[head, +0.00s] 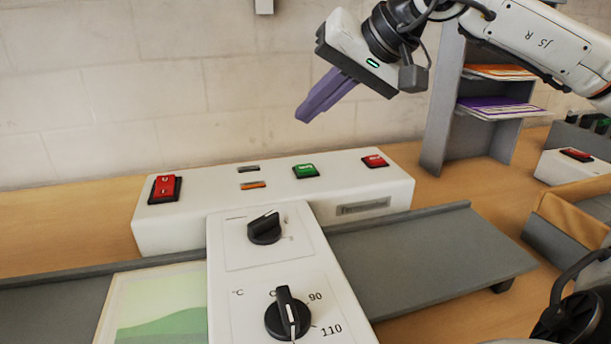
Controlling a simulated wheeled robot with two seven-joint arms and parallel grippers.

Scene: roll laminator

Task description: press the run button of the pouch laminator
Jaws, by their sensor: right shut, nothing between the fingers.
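The pouch laminator (205,225) stands on the wooden table, with a white control housing at the back. A green button (306,171), probably the run button, sits on its top face; its lettering is too small to read surely. A red button (375,161) lies to its right, and a red rocker switch (165,187) is at the far left. My right gripper (312,110) is shut and empty, its purple fingers pointing down-left in the air above the green button, apart from it. My left gripper is not clearly in view.
Two black knobs (264,228) (288,315) stand up from the front panel. Grey trays (430,250) extend to both sides. A grey shelf (440,110) with papers stands at the back right. Another device with a red button (576,155) is at the right edge.

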